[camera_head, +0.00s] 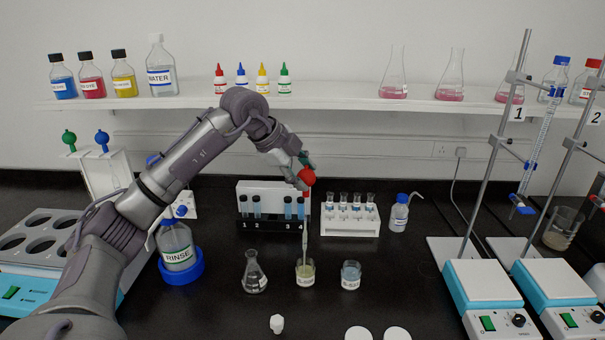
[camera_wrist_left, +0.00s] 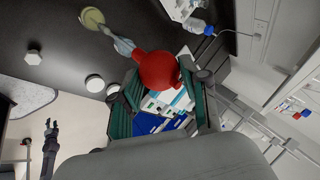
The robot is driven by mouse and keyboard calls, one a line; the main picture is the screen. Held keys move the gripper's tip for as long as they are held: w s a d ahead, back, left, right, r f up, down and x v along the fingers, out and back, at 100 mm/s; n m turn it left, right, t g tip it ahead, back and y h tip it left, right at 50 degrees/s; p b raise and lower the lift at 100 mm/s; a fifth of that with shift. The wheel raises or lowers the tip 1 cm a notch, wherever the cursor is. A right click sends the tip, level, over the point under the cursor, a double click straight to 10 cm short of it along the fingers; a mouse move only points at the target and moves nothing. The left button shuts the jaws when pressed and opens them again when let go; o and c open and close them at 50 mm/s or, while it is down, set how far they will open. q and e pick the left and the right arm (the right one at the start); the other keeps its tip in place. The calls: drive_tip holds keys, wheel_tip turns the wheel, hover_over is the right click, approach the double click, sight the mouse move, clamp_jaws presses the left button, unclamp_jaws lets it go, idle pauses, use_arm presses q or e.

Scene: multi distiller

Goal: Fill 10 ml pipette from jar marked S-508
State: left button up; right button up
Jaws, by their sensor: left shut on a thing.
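My left gripper (camera_head: 304,168) is shut on the red bulb (camera_head: 307,177) of a pipette. In the left wrist view the bulb (camera_wrist_left: 158,70) sits between the green finger pads of my left gripper (camera_wrist_left: 163,88). The pipette's glass stem (camera_head: 307,222) hangs nearly upright, its lower end in or just over a small jar of yellow-green liquid (camera_head: 305,281). A jar of blue liquid (camera_head: 351,281) stands to its right. Both jars have white labels too small to read, so I cannot tell which is S-508. A dark gripper-like shape (camera_wrist_left: 49,140) in the wrist view may be my right gripper.
A labelled flask (camera_head: 254,284) stands left of the jars. Behind are a dark-fronted rack (camera_head: 270,226) and a white vial rack (camera_head: 350,231). A RINSE bottle (camera_head: 177,246) stands left; hotplates (camera_head: 482,280) stand right. A white stopper (camera_head: 277,323) lies in front.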

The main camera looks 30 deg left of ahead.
use_arm(q)
drive_tip(key=shift+r+p, duration=3.45)
drive_tip(key=shift+r, duration=0.7)
